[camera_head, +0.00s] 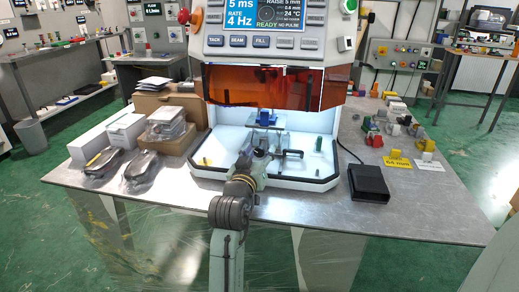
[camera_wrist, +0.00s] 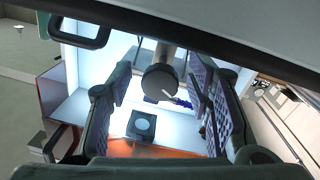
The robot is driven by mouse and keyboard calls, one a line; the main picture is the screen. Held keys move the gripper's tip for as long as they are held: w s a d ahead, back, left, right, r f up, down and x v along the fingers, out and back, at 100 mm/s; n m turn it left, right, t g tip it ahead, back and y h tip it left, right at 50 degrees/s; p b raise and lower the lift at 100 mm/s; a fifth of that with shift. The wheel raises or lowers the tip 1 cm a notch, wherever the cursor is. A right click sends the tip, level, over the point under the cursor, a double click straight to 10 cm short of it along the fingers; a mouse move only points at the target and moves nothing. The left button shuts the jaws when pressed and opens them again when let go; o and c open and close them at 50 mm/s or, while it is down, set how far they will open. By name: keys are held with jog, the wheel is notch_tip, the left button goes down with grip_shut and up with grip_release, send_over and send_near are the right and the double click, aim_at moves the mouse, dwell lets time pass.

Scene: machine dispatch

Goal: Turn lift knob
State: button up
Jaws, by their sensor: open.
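A dark round knob (camera_wrist: 158,84) with a pale pointer mark shows in the wrist view, on the end of a grey cylindrical shaft. I take it for the lift knob. My gripper (camera_wrist: 160,92) is open, with one purple-padded finger to each side of the knob. Gaps show between the pads and the knob, so it is not gripped. In the head view my gripper (camera_head: 262,156) is at the front of the machine's lit white chamber (camera_head: 215,150). The knob cannot be made out there, behind my gripper and wrist.
A blue part (camera_head: 266,118) sits in the chamber behind my gripper, with a small green piece (camera_head: 318,143) to the right. An orange shield (camera_head: 235,86) hangs above. Boxes (camera_head: 168,98) stand left; a black pedal (camera_head: 369,182) lies right. The table front right is clear.

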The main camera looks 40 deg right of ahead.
jog(key=shift+w+d, duration=0.25)
jog(key=shift+d, duration=0.05)
jog(key=shift+c, duration=0.2)
grip_shut()
